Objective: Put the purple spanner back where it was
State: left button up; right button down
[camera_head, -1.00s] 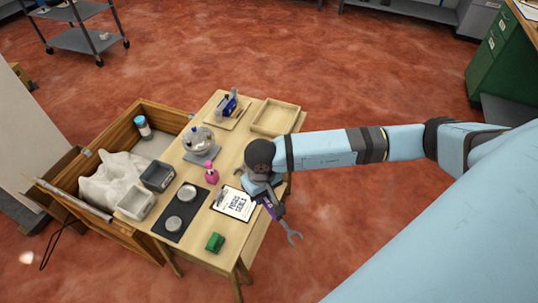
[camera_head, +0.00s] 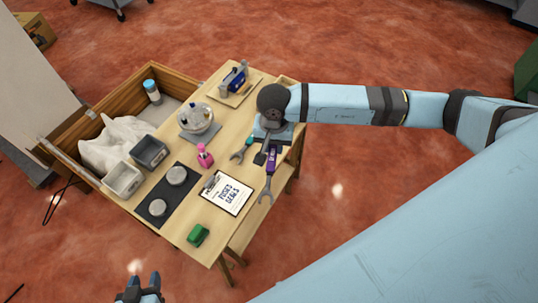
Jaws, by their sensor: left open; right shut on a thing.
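The purple spanner (camera_head: 270,165) has a purple handle and a grey open jaw that points toward the bottom of the picture. My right gripper (camera_head: 268,157) is shut on its handle, at the table's right edge. The spanner's upper end is partly hidden by the gripper. I cannot tell whether it touches the table. A teal-handled spanner (camera_head: 240,150) lies on the table just left of my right gripper. My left gripper (camera_head: 144,281) shows at the bottom edge, open and empty, over the floor and away from the table.
A wooden crate (camera_head: 128,91) stands at left.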

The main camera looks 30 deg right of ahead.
jog(key=m, duration=0.1)
jog(key=w+m+b, duration=0.1)
jog(key=m+b, duration=0.1)
jog(key=m, duration=0.1)
jog(key=shift+w+a+f, duration=0.15)
jog(key=shift+w+f, duration=0.05)
jog(key=shift+f, duration=0.05)
jog(key=m+b, duration=0.1)
jog(key=m, duration=0.1)
jog(key=r+m+b, duration=0.2)
jog(key=m+b, duration=1.6)
jog(key=m, duration=1.6)
send_over(258, 167)
jog(key=shift+m, duration=0.3)
notch_tip(258, 167, down, 13)
jog(key=shift+f+b, duration=0.15)
jog(key=shift+b, duration=0.7)
jog(key=shift+f, duration=0.85)
notch_tip(258, 167, down, 4)
jog(key=shift+f+b, duration=0.15)
jog(key=shift+b, duration=0.4)
pick_arm(q)
notch_tip(258, 167, down, 15)
jog(key=w+d+h, duration=0.1)
jog(key=d, duration=0.1)
jog(key=shift+w+r+t, duration=0.2)
jog(key=shift+t, duration=0.2)
pick_arm(e)
jog(key=shift+f, duration=0.3)
